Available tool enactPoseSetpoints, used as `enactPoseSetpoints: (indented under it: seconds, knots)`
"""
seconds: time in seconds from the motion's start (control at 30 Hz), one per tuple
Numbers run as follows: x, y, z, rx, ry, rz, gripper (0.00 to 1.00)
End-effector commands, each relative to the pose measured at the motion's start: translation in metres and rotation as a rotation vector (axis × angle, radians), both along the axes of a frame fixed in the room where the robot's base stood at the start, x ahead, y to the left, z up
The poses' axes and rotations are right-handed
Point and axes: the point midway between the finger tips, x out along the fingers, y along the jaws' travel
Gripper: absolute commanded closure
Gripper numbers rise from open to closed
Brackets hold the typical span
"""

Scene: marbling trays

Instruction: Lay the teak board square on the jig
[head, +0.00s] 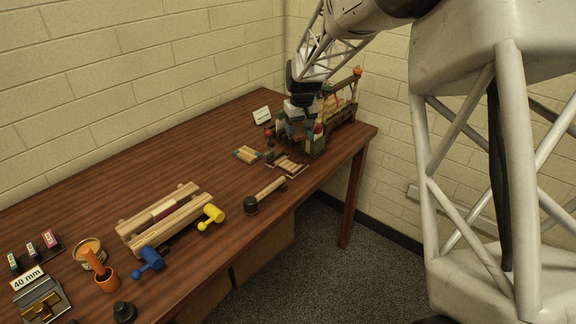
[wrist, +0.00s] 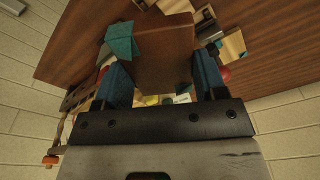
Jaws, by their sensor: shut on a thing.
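My gripper (wrist: 163,78) is shut on a brown flat piece, which looks like the teak board (wrist: 165,55), held between its two blue fingers. A teal piece (wrist: 122,42) shows beside the board's left edge. In the head view my gripper (head: 299,128) is over the far right part of the table, in front of a cluttered rack; the board is hard to make out there. Just left of it lies a pale wooden piece with teal corners (head: 247,154), and in front a slatted wooden piece (head: 289,166). I cannot tell which is the jig.
A rack with an orange knob (head: 343,100) and a small white sign (head: 262,115) stand near the gripper. A black-headed mallet (head: 265,195), a wooden frame (head: 170,216), and yellow (head: 211,216) and blue mallets (head: 148,259) lie nearer. The table's back left is clear.

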Motion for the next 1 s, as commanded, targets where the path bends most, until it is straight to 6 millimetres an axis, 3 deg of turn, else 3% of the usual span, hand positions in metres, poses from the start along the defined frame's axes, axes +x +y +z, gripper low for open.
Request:
enactPoseSetpoints:
  seconds: [0.13, 0.3, 0.5, 0.7, 1.0]
  knots:
    - [-0.038, -0.006, -0.024, 0.002, 0.001, 0.126, 0.62]
    - [-0.083, 0.001, -0.052, 0.002, 0.000, 0.289, 0.62]
    - [-0.123, 0.010, -0.076, 0.002, -0.004, 0.434, 0.62]
    - [-0.140, 0.014, -0.086, 0.000, -0.008, 0.498, 0.62]
    - [-0.142, 0.015, -0.087, 0.000, -0.008, 0.505, 0.62]
